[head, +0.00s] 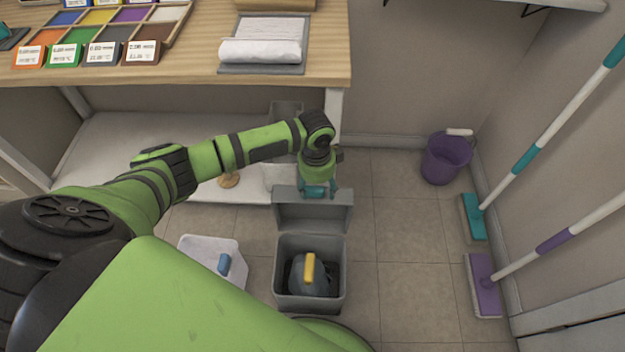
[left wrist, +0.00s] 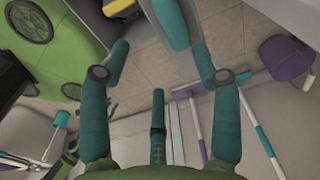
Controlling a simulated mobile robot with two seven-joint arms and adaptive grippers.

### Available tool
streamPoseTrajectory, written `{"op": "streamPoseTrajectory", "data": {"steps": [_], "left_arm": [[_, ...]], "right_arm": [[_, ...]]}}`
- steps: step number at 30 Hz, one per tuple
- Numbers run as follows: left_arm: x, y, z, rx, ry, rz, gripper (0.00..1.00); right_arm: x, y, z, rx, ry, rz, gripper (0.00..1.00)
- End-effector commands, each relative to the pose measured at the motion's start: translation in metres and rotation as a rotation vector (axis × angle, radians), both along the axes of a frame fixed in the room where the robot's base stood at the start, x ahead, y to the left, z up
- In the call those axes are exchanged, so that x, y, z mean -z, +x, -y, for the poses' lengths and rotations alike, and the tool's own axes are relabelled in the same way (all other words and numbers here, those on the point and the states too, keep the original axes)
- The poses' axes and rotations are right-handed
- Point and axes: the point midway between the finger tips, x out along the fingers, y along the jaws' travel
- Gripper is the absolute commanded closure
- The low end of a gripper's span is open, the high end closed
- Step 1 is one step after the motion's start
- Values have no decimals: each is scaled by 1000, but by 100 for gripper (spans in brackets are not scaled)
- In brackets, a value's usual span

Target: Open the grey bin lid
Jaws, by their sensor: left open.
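The grey bin (head: 342,293) stands on the tiled floor at the lower middle of the head view. Its grey lid (head: 313,211) is raised, tilted up at the bin's back edge, so the inside shows. A dark rounded item with a yellow handle (head: 309,268) sits inside. My left gripper (head: 318,191) is just behind the lid's top edge, its teal fingers apart with nothing between them that I can make out. The left wrist view shows the open fingers (left wrist: 158,52) close to a grey slab that looks like the lid. Whether they touch it is unclear. My right gripper is not seen.
A white container with a blue handle (head: 213,256) stands left of the bin. A wooden table (head: 180,75) is behind. A purple bucket (head: 443,160) and two mops, teal (head: 473,217) and purple (head: 484,285), are at the right. Floor right of the bin is clear.

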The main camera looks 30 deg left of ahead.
Motion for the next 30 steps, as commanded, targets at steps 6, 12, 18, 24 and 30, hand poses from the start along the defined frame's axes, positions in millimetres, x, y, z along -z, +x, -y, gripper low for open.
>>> {"op": "streamPoseTrajectory", "data": {"steps": [6,12,18,24,30], "left_arm": [[-10,9,-22,20,35,-22,37],[2,10,-22,19,35,-22,37],[19,10,-22,18,35,-21,37],[35,10,-22,19,35,-21,37],[38,11,-22,18,35,-21,37]], "right_arm": [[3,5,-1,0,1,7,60],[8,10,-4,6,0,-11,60],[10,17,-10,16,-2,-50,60],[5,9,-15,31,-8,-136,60],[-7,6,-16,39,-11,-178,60]]}}
